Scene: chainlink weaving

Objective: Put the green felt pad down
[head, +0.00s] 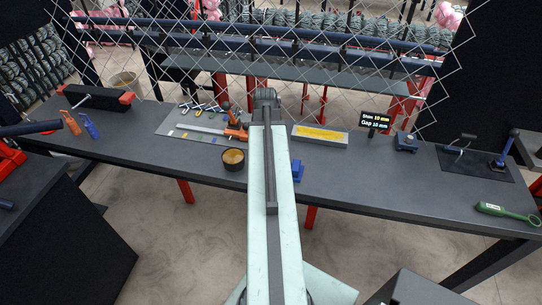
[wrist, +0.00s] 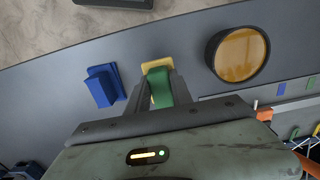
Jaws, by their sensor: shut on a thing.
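In the wrist view, my gripper (wrist: 156,88) is shut on a green piece, the green felt pad (wrist: 161,90), held between its two fingers. A small yellow patch or block (wrist: 155,65) shows just past the fingertips. I cannot tell whether the pad touches it or the bench. The fingers are between a blue block (wrist: 103,86) and a round dark dish with an amber top (wrist: 239,54). In the head view, my arm hides the gripper, the pad and the yellow piece.
The dark bench (head: 345,178) also holds the amber dish (head: 233,160), the blue block (head: 297,171), a grey tray with a yellow strip (head: 320,136) and a tool mat (head: 178,124). A small sign (head: 375,121) stands behind. Chainlink mesh (head: 330,75) rises along the back.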

